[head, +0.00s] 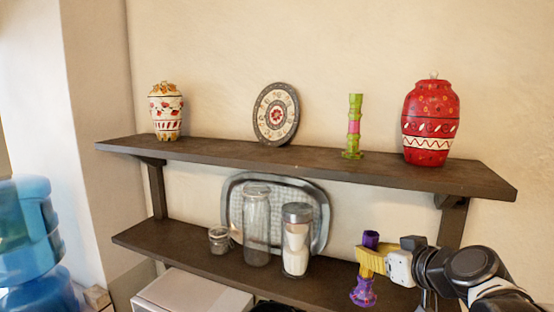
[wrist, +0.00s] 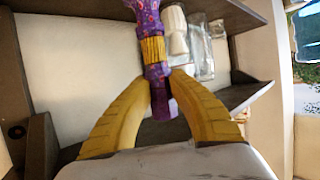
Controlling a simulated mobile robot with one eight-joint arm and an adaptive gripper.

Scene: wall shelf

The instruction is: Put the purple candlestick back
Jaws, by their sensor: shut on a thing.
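The purple candlestick (head: 363,293) is near the right end of the lower shelf (head: 180,255). It stands about upright, with its wide, patterned base down. My gripper (head: 368,262) comes in from the right, with its yellow fingers shut around the candlestick's upper part. In the wrist view, the candlestick (wrist: 150,15) is between the tips of my gripper (wrist: 160,78). The fingers hide part of its stem. I cannot tell whether the base touches the lower shelf or hangs in front of it. A green candlestick (head: 354,128) with a pink band stands on the upper shelf (head: 220,152).
The upper shelf also bears a floral vase (head: 166,112), a round plate (head: 276,114) and a red jar (head: 430,122). Below are a small jar (head: 220,240), a tall glass jar (head: 257,230), a white-filled shaker (head: 296,243) and a leaning tray (head: 320,200). Bare upper-shelf board shows between the things.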

